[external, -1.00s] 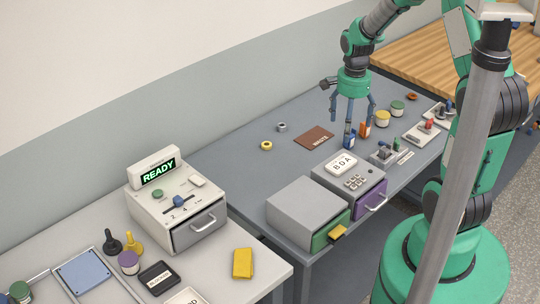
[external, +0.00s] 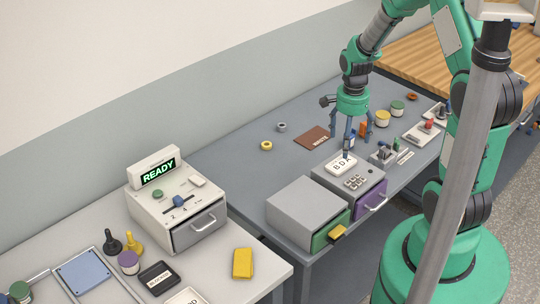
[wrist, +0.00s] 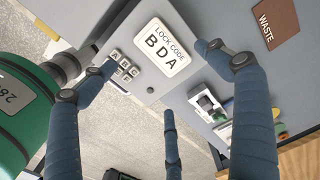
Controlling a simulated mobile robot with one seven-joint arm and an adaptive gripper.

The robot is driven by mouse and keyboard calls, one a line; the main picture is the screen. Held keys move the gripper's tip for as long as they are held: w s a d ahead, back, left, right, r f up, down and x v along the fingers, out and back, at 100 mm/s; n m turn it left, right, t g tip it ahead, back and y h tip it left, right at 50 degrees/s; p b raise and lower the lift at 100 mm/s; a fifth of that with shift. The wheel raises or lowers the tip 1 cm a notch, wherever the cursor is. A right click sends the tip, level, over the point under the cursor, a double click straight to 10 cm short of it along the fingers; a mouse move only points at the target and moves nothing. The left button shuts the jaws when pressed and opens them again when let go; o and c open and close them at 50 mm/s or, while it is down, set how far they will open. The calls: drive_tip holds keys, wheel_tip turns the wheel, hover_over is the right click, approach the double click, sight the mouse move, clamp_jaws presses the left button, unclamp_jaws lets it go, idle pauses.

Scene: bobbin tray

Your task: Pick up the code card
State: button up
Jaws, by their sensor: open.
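The code card (external: 341,165) is a white plate reading "BDA". It lies flat on top of the grey keypad box (external: 374,186). In the wrist view the code card (wrist: 160,48) reads "LOCK CODE BDA" and is fully visible. My gripper (external: 349,146) is open and empty, pointing down just above the far side of the box, with one finger close to the card's upper edge in the picture. In the wrist view my gripper (wrist: 152,85) has its fingers spread around the card and the letter keys. I cannot tell whether any finger touches.
A plain grey box (external: 306,208) with a green drawer stands left of the keypad box. A brown "WASTE" mat (external: 314,137) lies behind. Small bottles, jars (external: 382,118) and a switch unit (external: 383,154) stand to the right. The bench behind the boxes is mostly clear.

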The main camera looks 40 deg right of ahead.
sight(345, 164)
drive_tip(key=shift+f, duration=1.4)
drive_tip(key=shift+w+f, duration=0.15)
drive_tip(key=shift+f, duration=2.45)
drive_tip(key=shift+a, duration=0.1)
drive_tip(key=shift+c, duration=0.5)
drive_tip(key=c, duration=1.2)
